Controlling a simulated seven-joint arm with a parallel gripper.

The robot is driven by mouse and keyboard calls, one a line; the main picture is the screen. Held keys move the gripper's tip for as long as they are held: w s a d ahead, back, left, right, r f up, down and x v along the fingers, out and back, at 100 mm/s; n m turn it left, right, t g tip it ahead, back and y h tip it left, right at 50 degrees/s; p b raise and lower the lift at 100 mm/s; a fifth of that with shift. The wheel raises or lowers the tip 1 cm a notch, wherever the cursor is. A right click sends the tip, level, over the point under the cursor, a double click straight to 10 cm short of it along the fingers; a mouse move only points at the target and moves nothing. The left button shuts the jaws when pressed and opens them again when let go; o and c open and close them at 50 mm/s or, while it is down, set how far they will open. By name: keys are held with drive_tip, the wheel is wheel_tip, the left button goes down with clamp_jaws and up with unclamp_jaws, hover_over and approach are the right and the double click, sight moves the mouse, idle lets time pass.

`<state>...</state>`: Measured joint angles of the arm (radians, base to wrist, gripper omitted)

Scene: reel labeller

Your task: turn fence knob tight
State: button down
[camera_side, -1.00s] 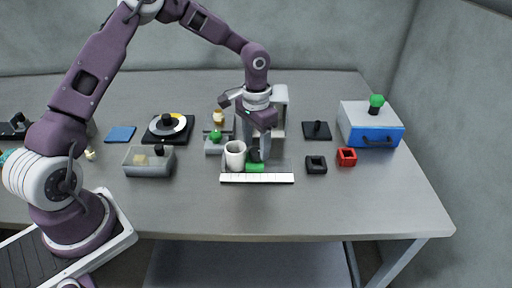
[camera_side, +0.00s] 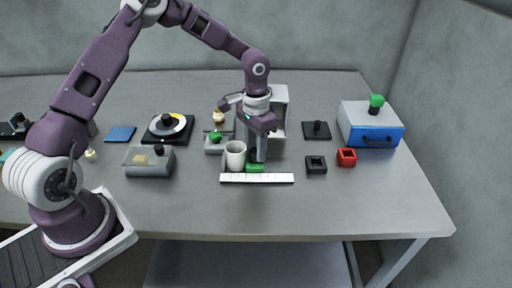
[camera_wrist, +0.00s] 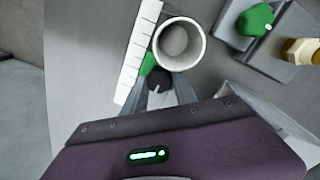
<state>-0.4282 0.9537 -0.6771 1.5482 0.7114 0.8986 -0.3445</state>
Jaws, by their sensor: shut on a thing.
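The black fence knob (camera_wrist: 158,79) sits between my gripper's fingertips (camera_wrist: 165,92) in the wrist view, with a pale mark on its top. The green fence (camera_wrist: 148,63) is under and beside it, along the white ruler strip (camera_wrist: 138,55). In the side view my gripper (camera_side: 257,158) points straight down over the green fence (camera_side: 255,168), just behind the white strip (camera_side: 257,178). There its fingers mostly hide the knob. My gripper is shut on the knob.
A white cup (camera_side: 235,155) stands close to the left of my gripper. A grey block with a green knob (camera_side: 216,136) is behind it. A pale housing (camera_side: 281,112) stands behind. A black square holder (camera_side: 316,165) and red one (camera_side: 347,157) are right. The table front is clear.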

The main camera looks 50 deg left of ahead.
drive_tip(key=m, duration=0.3)
drive_tip(key=shift+m, duration=0.4)
drive_tip(key=m, duration=0.3)
drive_tip(key=shift+m, duration=0.4)
drive_tip(key=m, duration=0.6)
drive_tip(key=shift+m, duration=0.4)
drive_tip(key=c, duration=1)
unclamp_jaws()
drive_tip(key=shift+r, duration=0.1)
wheel_tip(320, 180, up, 7)
